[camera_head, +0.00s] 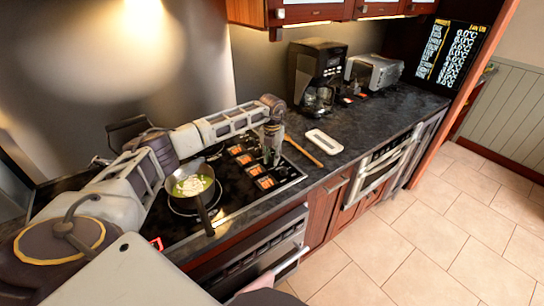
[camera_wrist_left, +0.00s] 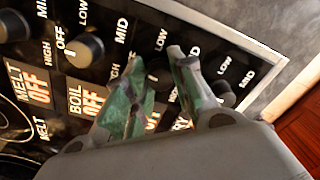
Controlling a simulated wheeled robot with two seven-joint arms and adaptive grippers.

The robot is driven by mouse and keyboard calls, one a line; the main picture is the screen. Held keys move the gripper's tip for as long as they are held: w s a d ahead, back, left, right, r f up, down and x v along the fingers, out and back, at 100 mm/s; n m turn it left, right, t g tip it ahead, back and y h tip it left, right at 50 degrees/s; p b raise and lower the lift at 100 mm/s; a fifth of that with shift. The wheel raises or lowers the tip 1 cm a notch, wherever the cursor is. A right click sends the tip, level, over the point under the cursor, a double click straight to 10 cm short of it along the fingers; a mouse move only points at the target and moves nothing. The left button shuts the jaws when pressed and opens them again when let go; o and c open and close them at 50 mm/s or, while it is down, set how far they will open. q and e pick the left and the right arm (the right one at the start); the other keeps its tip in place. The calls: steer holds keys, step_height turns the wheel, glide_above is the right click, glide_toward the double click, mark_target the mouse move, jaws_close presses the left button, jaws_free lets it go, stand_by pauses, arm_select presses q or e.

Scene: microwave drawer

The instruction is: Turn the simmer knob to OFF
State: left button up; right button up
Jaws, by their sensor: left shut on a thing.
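My left gripper (camera_head: 271,154) reaches down over the right side of the stove's control panel. In the left wrist view its two green-grey fingers (camera_wrist_left: 158,88) are closed on a dark control knob (camera_wrist_left: 156,76), mostly hidden between them. I take this to be the simmer knob, but its label and pointer are covered. Another knob (camera_wrist_left: 85,50) stands left of the fingers, and one more (camera_wrist_left: 225,93) shows to their right. The displays MELT (camera_wrist_left: 32,88) and BOIL (camera_wrist_left: 88,103) read OFF; the display by the fingers is partly hidden. My right gripper is not in view.
A pan (camera_head: 191,186) with food stands on the black cooktop, its handle toward the front. A wooden stick (camera_head: 304,152) and a white tray (camera_head: 324,141) lie right of the panel. A coffee maker (camera_head: 316,76) and toaster (camera_head: 374,72) stand farther back.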

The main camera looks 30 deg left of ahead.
mark_target(272, 157)
arm_select(q)
steer(key=shift+r+n, duration=0.1)
steer(key=shift+n, duration=0.7)
steer(key=shift+w, duration=0.1)
steer(key=o, duration=1)
steer(key=shift+o, duration=0.2)
step_height(272, 157, up, 12)
stand_by(0.6)
